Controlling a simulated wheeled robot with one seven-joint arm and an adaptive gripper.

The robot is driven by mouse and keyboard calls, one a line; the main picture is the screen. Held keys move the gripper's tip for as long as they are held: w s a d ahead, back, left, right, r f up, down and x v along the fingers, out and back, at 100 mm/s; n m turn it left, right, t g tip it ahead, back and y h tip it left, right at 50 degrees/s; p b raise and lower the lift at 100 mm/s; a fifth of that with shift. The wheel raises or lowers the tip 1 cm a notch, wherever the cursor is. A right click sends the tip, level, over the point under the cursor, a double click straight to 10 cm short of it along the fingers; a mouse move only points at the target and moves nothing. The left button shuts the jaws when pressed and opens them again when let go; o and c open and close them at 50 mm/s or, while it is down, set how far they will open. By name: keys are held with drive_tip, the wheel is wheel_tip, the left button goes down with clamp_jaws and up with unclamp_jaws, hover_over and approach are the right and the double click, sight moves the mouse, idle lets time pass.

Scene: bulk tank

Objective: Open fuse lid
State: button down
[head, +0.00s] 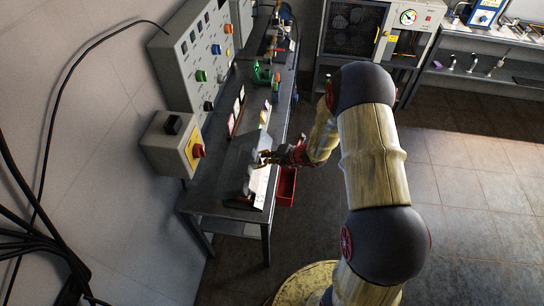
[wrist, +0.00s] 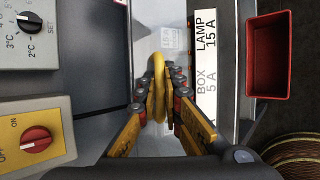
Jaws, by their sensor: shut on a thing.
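The grey fuse box (head: 236,158) stands near the front end of the bench, with a pale face on its right side. In the wrist view, its white label strip (wrist: 206,60) reads LAMP 15 A and BOX 5 A. A pale grey lid surface (wrist: 160,28) shows beyond my fingers; how far it is open I cannot tell. My gripper (head: 265,158) is at the box's right side. In the wrist view, my gripper (wrist: 164,90) is shut around a yellow curved piece, apparently the lid's handle; the fingers partly hide the contact.
A control box with a red knob on yellow (head: 172,144) is on the wall left of the bench; it also shows in the wrist view (wrist: 35,140). A red bin (head: 287,188) is right of the fuse box. Open floor (head: 465,200) lies right of my arm.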

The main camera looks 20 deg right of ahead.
drive_tip(key=w+a+r+g+h+p, duration=0.2)
drive_tip(key=w+a+r+p, duration=0.2)
drive_tip(key=a+p, duration=0.3)
drive_tip(key=w+a+r+n+g+h+p, duration=0.1)
drive_tip(key=w+a+r+h+p, duration=0.2)
drive_tip(key=a+p, duration=0.5)
drive_tip(key=shift+w+r+n+g+h+p, duration=0.35)
drive_tip(key=shift+w+r+p, duration=0.4)
drive_tip(key=shift+p, duration=0.6)
drive_tip(key=shift+f, duration=0.1)
drive_tip(key=c, duration=2.2)
unclamp_jaws()
drive_tip(key=shift+c, duration=0.2)
drive_tip(key=shift+d, duration=0.1)
drive_tip(key=v, duration=1.2)
